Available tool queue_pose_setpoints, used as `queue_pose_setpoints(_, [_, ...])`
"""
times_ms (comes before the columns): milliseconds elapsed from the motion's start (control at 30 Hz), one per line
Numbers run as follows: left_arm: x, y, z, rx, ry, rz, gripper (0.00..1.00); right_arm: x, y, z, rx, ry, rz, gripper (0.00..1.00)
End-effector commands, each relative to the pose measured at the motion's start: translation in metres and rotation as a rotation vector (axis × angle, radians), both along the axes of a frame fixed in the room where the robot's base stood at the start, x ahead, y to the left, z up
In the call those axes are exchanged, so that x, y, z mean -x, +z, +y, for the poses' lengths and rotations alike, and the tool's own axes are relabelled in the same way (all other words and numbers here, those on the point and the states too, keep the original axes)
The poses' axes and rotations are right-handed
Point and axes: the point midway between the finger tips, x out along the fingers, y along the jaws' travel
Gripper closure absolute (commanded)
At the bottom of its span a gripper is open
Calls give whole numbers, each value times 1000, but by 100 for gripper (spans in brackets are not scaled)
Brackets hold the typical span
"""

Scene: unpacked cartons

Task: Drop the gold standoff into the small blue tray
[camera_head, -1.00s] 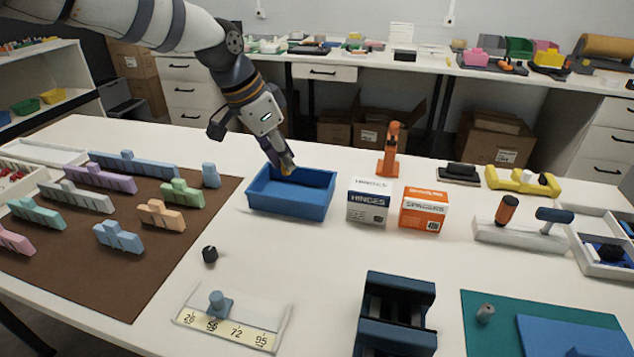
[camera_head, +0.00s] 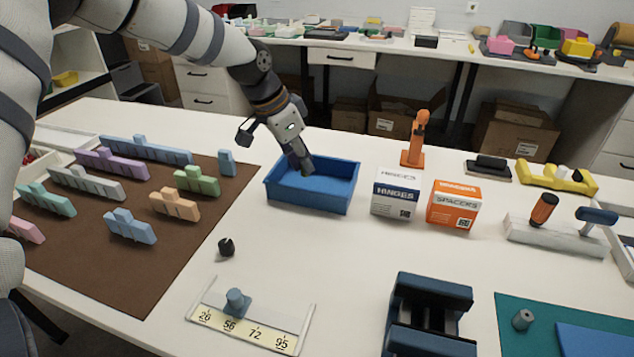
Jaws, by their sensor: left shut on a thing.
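The small blue tray (camera_head: 310,203) stands on the white table, left of two small boxes. My left gripper (camera_head: 306,168) comes down from the upper left, with its fingertips over the tray's inside, towards the back. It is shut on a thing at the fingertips. The fingers hide most of this thing now; a gold tint showed there a second ago, which fits the gold standoff. I cannot tell how far the fingertips are above the tray floor. My right gripper is not in view.
A hinges box (camera_head: 396,193) and an orange spacers box (camera_head: 454,205) stand right of the tray. A brown mat (camera_head: 120,268) with several coloured blocks lies to the left. A dark knob (camera_head: 227,247) lies in front. The table between is clear.

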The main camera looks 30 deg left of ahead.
Motion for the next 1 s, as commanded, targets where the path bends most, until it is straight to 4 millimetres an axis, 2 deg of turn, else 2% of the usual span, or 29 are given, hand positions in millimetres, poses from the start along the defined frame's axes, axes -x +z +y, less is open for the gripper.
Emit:
queue_pose_setpoints(133, [0,2,0,0,0,-2,100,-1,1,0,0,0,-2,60])
queue_pose_setpoints(167, [0,2,0,0,0,-2,81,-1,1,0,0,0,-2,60])
queue_pose_setpoints(233, [0,2,0,0,0,-2,65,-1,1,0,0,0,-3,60])
queue_pose_setpoints(267, [0,2,0,0,0,-2,62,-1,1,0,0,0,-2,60])
queue_pose_setpoints(567, [0,4,0,0,-1,-2,62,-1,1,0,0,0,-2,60])
queue_pose_setpoints(667, [5,19,3,0,0,-5,62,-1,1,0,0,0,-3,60])
queue_pose_setpoints(900, [27,79,15,-1,1,-7,62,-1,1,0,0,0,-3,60])
queue_pose_setpoints(1000, [34,98,19,2,0,-6,62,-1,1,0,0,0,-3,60])
